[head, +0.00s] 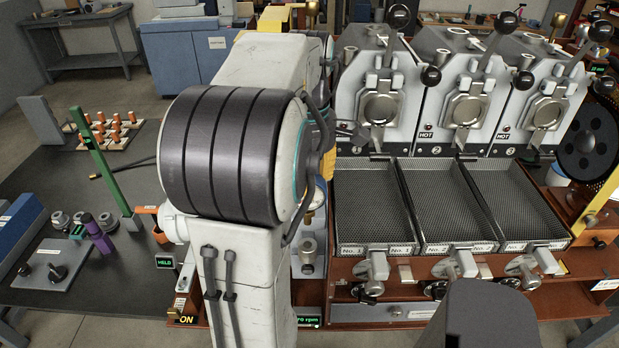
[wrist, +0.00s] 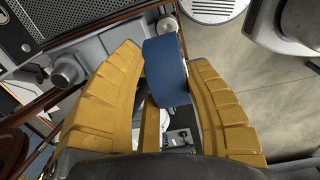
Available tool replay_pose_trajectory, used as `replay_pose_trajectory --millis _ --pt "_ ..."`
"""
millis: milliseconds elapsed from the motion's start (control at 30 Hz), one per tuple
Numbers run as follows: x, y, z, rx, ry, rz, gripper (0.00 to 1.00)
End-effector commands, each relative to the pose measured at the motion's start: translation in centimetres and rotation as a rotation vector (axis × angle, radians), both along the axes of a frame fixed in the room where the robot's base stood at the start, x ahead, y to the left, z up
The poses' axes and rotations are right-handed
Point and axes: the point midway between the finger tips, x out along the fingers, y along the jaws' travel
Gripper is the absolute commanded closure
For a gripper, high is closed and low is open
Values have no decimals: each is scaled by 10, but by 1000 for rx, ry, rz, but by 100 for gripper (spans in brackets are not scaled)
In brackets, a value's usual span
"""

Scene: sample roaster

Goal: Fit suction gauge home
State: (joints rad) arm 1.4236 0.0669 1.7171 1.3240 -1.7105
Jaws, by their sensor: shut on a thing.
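In the wrist view my gripper (wrist: 163,75) has its two yellow fingers on either side of a blue round thing (wrist: 166,70), shut on it. Its face is turned away, so I cannot tell from this view whether it is the suction gauge. In the head view a round gauge with a pale dial and brass-coloured rim (head: 318,195) shows partly at the right edge of my arm. A yellow part beside the arm, just above it, looks like my gripper (head: 328,165); the rest is hidden. I cannot see whether the gauge is seated on anything.
A metal fitting (head: 308,250) stands below the gauge. To the right are three roaster heads with levers above mesh trays (head: 378,212). At the left a dark bench holds a green post (head: 103,165), a purple piece (head: 98,237) and a grey plate (head: 50,270).

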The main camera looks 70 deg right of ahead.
Motion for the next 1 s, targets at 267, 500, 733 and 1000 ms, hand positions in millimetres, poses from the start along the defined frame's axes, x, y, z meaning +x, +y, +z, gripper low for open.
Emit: replay_pose_trajectory --millis 267,500,733,1000 --pt "0 0 -4 -11 -1 -5 92" --pt "0 0 -17 -10 -2 -5 92" --pt "0 0 -35 -9 -2 -5 92" --pt "0 0 -53 -10 -2 -5 92"
